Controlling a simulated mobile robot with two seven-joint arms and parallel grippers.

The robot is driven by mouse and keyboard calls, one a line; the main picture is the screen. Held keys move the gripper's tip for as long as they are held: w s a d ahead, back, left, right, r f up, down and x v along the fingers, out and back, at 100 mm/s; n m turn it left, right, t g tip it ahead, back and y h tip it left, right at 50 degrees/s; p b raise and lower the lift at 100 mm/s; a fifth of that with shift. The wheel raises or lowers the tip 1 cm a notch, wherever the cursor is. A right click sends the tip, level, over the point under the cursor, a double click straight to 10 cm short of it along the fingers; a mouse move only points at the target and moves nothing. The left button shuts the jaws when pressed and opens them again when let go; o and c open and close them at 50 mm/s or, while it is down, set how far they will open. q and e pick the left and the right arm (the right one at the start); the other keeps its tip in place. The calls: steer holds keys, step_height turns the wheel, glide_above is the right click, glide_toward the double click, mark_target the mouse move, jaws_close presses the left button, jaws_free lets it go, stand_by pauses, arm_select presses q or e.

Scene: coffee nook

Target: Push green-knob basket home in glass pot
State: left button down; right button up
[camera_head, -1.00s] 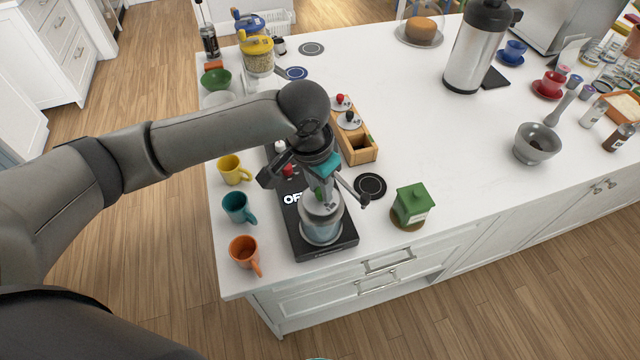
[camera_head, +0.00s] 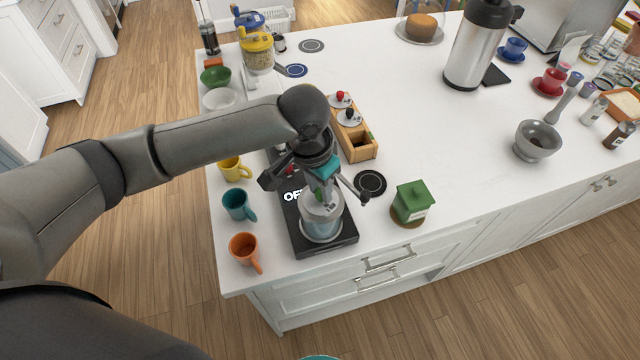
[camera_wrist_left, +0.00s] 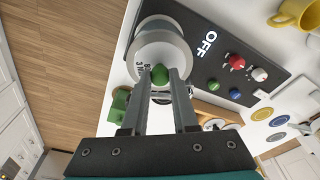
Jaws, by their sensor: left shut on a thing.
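The glass pot (camera_head: 322,229) stands upright on the front part of a black panel marked OFF (camera_head: 347,243). It also shows in the left wrist view (camera_wrist_left: 172,58), with a pale round top. A green knob (camera_wrist_left: 159,74) stands at the pot's top, between the fingertips of my left gripper (camera_wrist_left: 161,72). My left gripper (camera_head: 318,193) points down over the pot in the head view and is shut on the green knob. The basket under the knob is mostly hidden, so its depth in the pot cannot be told. My right gripper is not in view.
Yellow, teal and orange mugs (camera_head: 243,249) line the panel's left side. A green box-shaped jar (camera_head: 412,202) stands to the right. A wooden rack (camera_head: 360,152) with red- and black-knobbed lids stands behind. The counter's middle is clear.

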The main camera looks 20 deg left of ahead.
arm_select(q)
steer(key=c, duration=0.6)
jaws_free()
step_height(320, 180, up, 15)
steer(key=s, duration=0.2)
steer(key=shift+a+p, duration=0.35)
steer(key=shift+a, duration=0.1)
steer(key=shift+s, duration=0.1)
